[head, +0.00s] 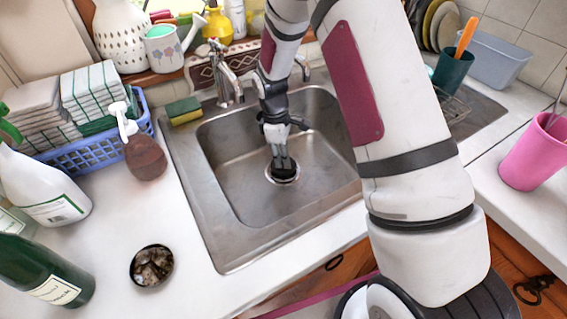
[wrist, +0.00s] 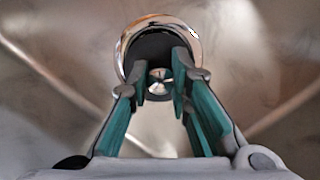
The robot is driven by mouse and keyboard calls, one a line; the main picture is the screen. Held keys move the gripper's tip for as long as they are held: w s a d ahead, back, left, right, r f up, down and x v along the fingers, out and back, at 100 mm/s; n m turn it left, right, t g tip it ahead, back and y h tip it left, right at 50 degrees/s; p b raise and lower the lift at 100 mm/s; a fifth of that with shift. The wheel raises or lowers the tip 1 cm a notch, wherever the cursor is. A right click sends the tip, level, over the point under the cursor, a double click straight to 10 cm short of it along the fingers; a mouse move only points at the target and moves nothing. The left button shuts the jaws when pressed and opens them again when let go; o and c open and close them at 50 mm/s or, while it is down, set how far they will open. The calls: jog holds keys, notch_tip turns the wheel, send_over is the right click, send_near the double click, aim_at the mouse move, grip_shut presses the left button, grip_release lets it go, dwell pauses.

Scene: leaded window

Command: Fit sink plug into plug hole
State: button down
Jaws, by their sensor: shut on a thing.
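The sink plug (head: 284,173) is a black disc at the bottom of the steel sink. In the wrist view the dark plug (wrist: 150,46) shows within the shiny metal ring of the plug hole (wrist: 124,44), with a small shiny metal part between my fingertips. My gripper (head: 282,160) points down into the basin, its fingers shut on the plug. The plug hole's rim (head: 283,181) shows just below and around the plug. I cannot tell whether the plug is fully seated or slightly above the hole. The fingers hide part of the plug.
The steel sink (head: 225,170) has walls around my gripper, and a tap (head: 224,75) stands behind it. A sponge (head: 184,110), a soap bottle (head: 143,152) and a blue basket (head: 90,146) are at left. A pink cup (head: 530,155) is at right.

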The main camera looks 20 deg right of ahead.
jog(key=shift+f, duration=1.45)
jog(key=c, duration=1.5)
grip_release()
jog(key=shift+f, duration=0.1)
jog(key=shift+o, duration=0.2)
